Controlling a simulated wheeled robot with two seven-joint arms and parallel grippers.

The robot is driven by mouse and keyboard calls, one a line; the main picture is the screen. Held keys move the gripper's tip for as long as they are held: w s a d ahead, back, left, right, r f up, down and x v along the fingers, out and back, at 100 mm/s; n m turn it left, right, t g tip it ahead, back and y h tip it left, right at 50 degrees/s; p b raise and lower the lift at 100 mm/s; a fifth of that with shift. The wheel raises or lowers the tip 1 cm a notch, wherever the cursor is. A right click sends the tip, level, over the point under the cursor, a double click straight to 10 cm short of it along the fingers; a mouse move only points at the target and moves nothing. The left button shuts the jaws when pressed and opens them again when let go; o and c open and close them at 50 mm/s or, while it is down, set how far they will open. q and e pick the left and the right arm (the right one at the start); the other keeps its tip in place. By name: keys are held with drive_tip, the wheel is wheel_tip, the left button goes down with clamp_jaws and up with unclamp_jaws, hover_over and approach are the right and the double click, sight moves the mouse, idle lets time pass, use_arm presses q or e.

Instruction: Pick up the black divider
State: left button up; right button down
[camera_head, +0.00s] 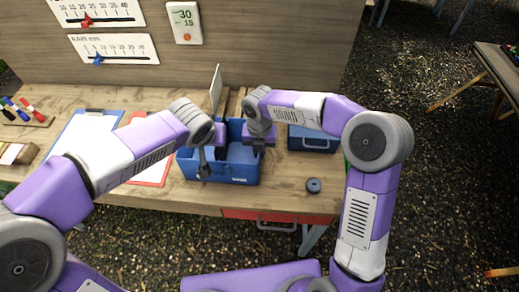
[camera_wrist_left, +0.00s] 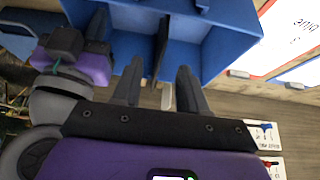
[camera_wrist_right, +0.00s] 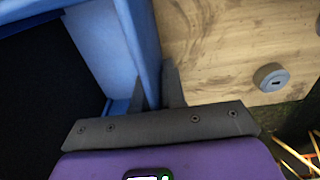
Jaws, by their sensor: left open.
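The blue box (camera_head: 222,172) stands open near the table's front edge. The black divider (camera_wrist_left: 161,48) stands inside it, seen edge-on in the left wrist view. My left gripper (camera_wrist_left: 158,88) is open over the box, with its fingertips on either side of the divider's line and apart from it. A broad dark face (camera_wrist_right: 38,95) inside the box in the right wrist view appears to be the divider. My right gripper (camera_wrist_right: 155,88) is shut on the box's right wall, one finger on each side. The divider is mostly hidden in the head view.
A second blue box (camera_head: 313,140) stands to the right. A blue clipboard (camera_head: 80,140) and a red one (camera_head: 152,172) lie left of the box. A board with gauges rises behind. The table's right end has free room.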

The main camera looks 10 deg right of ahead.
use_arm(q)
drive_tip(key=shift+c, duration=0.8)
drive_tip(key=shift+w+d+r+g+y, duration=0.75)
drive_tip(key=shift+w+r+g, duration=0.85)
drive_tip(key=shift+w+g, duration=1.15)
wheel_tip(320, 180, down, 12)
drive_tip(key=shift+a+r, duration=0.1)
clamp_jaws()
